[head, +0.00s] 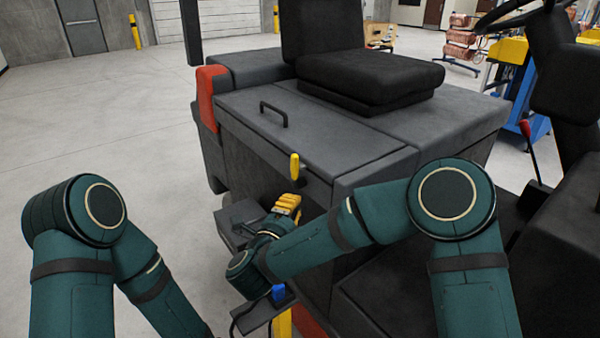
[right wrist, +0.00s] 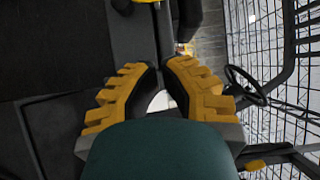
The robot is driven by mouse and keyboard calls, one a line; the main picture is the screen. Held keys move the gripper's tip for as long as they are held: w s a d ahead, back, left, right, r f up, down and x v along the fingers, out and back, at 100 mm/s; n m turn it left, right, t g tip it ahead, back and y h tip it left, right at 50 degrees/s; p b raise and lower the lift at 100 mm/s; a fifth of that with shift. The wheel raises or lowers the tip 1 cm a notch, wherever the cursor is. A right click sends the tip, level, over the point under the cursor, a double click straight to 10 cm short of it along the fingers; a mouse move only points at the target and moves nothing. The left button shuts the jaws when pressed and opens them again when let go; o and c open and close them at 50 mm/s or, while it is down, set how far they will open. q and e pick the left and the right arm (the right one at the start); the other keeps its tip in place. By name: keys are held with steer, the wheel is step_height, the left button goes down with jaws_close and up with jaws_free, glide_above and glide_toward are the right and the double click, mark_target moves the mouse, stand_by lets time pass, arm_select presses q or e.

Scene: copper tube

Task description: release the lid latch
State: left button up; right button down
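The lid latch (head: 295,167) is a small yellow handle standing upright on the side edge of the grey lid (head: 310,118) of the vehicle. My right gripper (head: 288,203) has yellow ribbed fingers and is just below the latch, apart from it. In the right wrist view my right gripper (right wrist: 161,64) shows a narrow gap between its fingertips, with nothing held. A yellow piece at the top edge of that view (right wrist: 146,1) may be the latch, mostly cut off. My left arm is at the left of the head view; its gripper is out of frame.
A black seat (head: 368,72) sits on top of the vehicle, behind a black grab handle (head: 273,112) on the lid. A steering wheel (head: 512,15) and a red lever (head: 529,143) are at the right. Open floor (head: 110,110) lies to the left.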

mark_target(295, 166)
steer(key=shift+s, duration=0.1)
steer(key=x, duration=1)
steer(key=shift+w+d+f, duration=0.15)
steer(key=shift+w, duration=0.05)
steer(key=shift+w+a+b, duration=0.3)
steer(key=shift+w+a, duration=0.3)
steer(key=shift+w, duration=0.4)
steer(key=shift+w+a, duration=0.35)
steer(key=shift+w, duration=0.3)
